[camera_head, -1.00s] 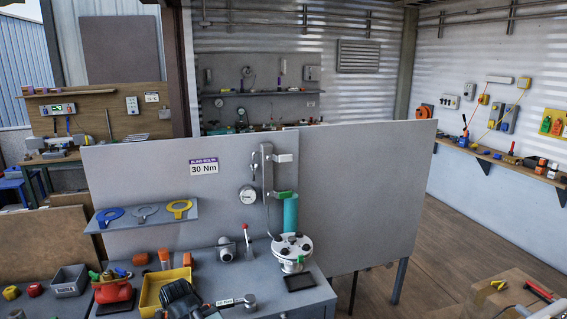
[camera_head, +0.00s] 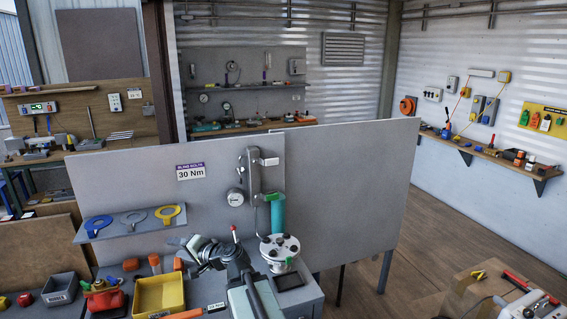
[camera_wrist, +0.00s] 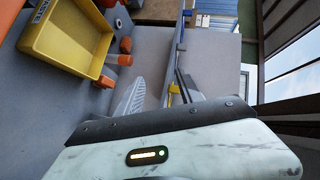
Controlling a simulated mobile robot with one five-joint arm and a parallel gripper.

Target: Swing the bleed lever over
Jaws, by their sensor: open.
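The bleed lever (camera_head: 234,230), with a red tip and a pale stem, stands at the back of the bench in the head view. Its lower part is hidden behind my arm. My gripper (camera_head: 194,244) is raised in front of the panel, to the left of the lever and apart from its tip. In the wrist view my gripper (camera_wrist: 158,92) shows two separated fingers with nothing between them. I cannot make out the lever in the wrist view. A white round flange with dark bolts (camera_head: 280,247) sits below a green pipe (camera_head: 277,212), right of the lever.
A shelf with ring tools (camera_head: 130,224) is on the panel at left. A yellow bin (camera_head: 160,296) stands at the front; it also shows in the wrist view (camera_wrist: 62,42). A gauge (camera_head: 236,197) hangs above the lever. A dark tray (camera_head: 289,281) lies at right.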

